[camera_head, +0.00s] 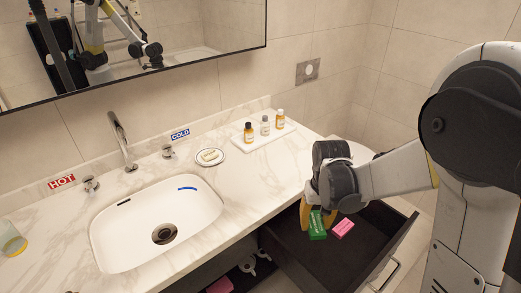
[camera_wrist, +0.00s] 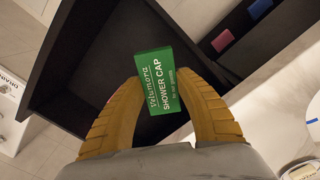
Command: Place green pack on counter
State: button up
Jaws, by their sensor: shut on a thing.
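The green pack (camera_head: 317,225) is a small box held by my gripper (camera_head: 314,212) over the open drawer. In the wrist view its front reads "SHOWER CAP" (camera_wrist: 160,80). The yellow fingers of my gripper (camera_wrist: 162,100) are shut on its two sides. The marble counter (camera_head: 262,187) lies to the left of my gripper and higher than the open drawer (camera_head: 310,258). I cannot tell how far the pack is above the drawer floor.
A pink pack (camera_head: 343,228) lies in the drawer. The counter bears a white tray (camera_head: 265,139) with three small bottles, a soap dish (camera_head: 210,157), a sink (camera_head: 112,240) and a yellowish glass (camera_head: 13,241). The counter's front right stretch is clear.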

aim_at(275, 173)
jog(key=i+j, duration=0.85)
jog(key=j+u, duration=0.05)
